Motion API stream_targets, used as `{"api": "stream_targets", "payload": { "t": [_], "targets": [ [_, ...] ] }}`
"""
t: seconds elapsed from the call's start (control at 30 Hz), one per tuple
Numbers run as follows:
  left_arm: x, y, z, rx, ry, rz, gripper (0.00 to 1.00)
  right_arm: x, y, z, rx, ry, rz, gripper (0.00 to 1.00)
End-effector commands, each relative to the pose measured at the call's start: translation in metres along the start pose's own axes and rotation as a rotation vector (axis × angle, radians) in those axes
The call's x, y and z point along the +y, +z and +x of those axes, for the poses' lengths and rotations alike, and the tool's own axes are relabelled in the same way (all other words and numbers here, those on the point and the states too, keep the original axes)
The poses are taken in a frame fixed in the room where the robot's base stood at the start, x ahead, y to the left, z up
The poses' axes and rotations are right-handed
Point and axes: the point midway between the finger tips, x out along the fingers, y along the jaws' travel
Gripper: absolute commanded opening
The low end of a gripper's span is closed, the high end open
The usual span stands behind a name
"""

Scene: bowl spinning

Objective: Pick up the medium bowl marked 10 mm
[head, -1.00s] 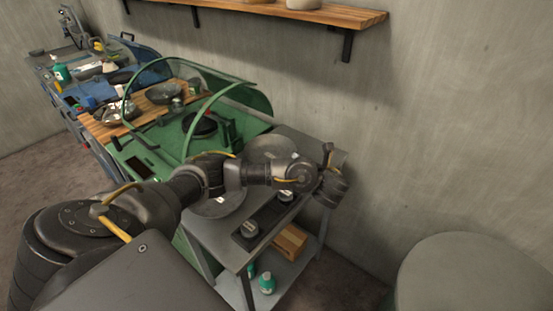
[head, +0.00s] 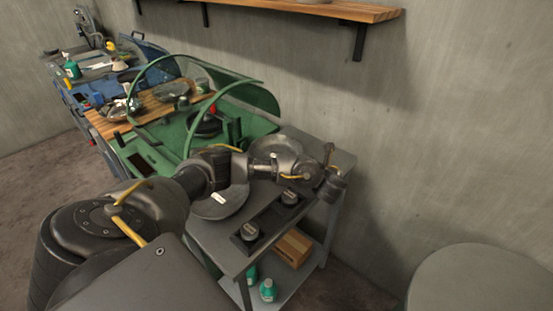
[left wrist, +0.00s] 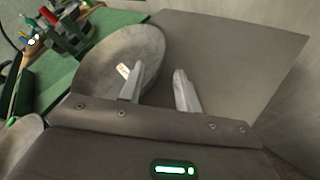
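Two round grey metal bowls are on the small grey table. The far bowl (head: 277,147) is beside the green bench, partly behind my left arm. The near bowl (head: 220,207) is also partly covered by that arm. In the left wrist view a large grey bowl (left wrist: 98,57) carries a small white label, too small to read. Part of another grey round piece (left wrist: 20,137) shows at lower left. I cannot tell which bowl is marked 10 mm. My left gripper (head: 332,160) is over the table's far right; its fingers (left wrist: 158,84) are apart and empty. My right gripper is out of view.
Two black knobs on a dark strip (head: 270,222) sit along the grey table's front. Its lower shelf holds a wooden box (head: 293,248) and green bottles (head: 267,290). A green bench with a curved hood (head: 255,95) stands left; a wall is behind.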

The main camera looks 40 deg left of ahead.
Motion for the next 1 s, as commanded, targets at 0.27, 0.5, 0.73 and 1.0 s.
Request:
{"api": "stream_targets", "payload": {
  "t": [0.27,0.5,0.73,1.0],
  "targets": [
    [0.001,0.004,0.021,-0.002,0.003,0.000,0.33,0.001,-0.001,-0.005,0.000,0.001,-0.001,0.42],
    [0.000,0.003,0.049,-0.001,0.000,0.001,0.33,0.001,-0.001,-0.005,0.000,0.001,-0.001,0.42],
    [-0.001,0.002,0.051,-0.001,-0.003,0.000,0.33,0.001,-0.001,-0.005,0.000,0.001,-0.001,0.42],
    [-0.001,0.002,0.051,-0.001,-0.003,0.000,0.03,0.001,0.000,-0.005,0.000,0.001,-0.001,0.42]
  ]
}}
